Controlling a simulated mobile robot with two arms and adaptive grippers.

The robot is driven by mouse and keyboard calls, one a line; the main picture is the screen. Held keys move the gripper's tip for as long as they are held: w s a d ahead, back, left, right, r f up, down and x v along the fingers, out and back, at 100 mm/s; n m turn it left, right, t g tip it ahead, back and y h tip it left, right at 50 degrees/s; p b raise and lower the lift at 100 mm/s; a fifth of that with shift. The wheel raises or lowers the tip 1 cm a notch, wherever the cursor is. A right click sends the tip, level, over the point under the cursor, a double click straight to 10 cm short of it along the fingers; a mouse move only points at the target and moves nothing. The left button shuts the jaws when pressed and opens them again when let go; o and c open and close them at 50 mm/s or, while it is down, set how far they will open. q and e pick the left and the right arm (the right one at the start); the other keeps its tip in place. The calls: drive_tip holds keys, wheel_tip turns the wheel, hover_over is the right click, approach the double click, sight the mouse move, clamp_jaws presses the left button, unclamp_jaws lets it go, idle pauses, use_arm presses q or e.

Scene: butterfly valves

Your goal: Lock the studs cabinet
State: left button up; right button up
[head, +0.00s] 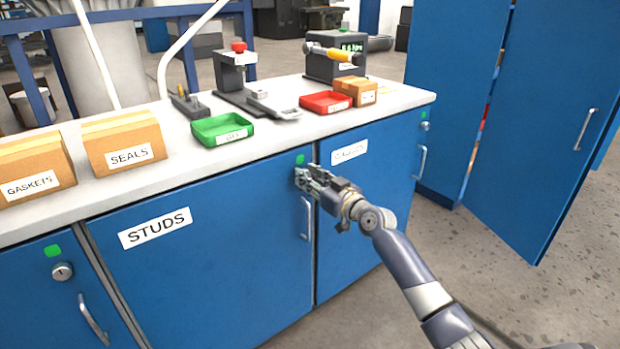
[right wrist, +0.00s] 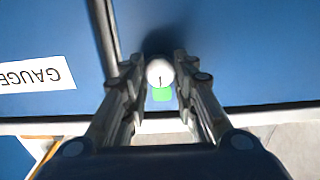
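The studs cabinet door (head: 215,250) is closed in the head view, with a white STUDS label (head: 155,228) and a vertical handle (head: 305,218) near its right edge. A green marker (head: 300,159) sits above its lock, which my right gripper (head: 303,178) hides in the head view. In the right wrist view the round pale lock (right wrist: 160,72) lies between my right fingertips (right wrist: 159,66), which fit close on both its sides. A short dark slot line on it runs upright in the picture. The green marker (right wrist: 162,94) shows beside it. My left gripper is out of view.
Neighbouring cabinets have their own locks (head: 62,271) and handles. The worktop (head: 180,165) carries cardboard boxes (head: 124,145), a green tray (head: 222,130), a red tray (head: 326,102) and instruments. A tall blue cabinet stands ajar at right, its door (head: 545,130) swung out over open floor.

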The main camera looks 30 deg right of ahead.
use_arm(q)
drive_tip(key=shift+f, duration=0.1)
use_arm(e)
drive_tip(key=shift+m, duration=0.3)
use_arm(q)
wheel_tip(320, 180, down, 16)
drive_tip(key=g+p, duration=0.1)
drive_tip(key=p, duration=0.3)
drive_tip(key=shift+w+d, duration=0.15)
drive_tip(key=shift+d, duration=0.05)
use_arm(e)
drive_tip(key=shift+d+f+m, duration=0.1)
drive_tip(key=shift+m, duration=4.25)
drive_tip(key=shift+d+f+m, duration=0.1)
drive_tip(key=shift+m, duration=4.25)
drive_tip(key=o, duration=1)
drive_tip(key=shift+o, duration=0.2)
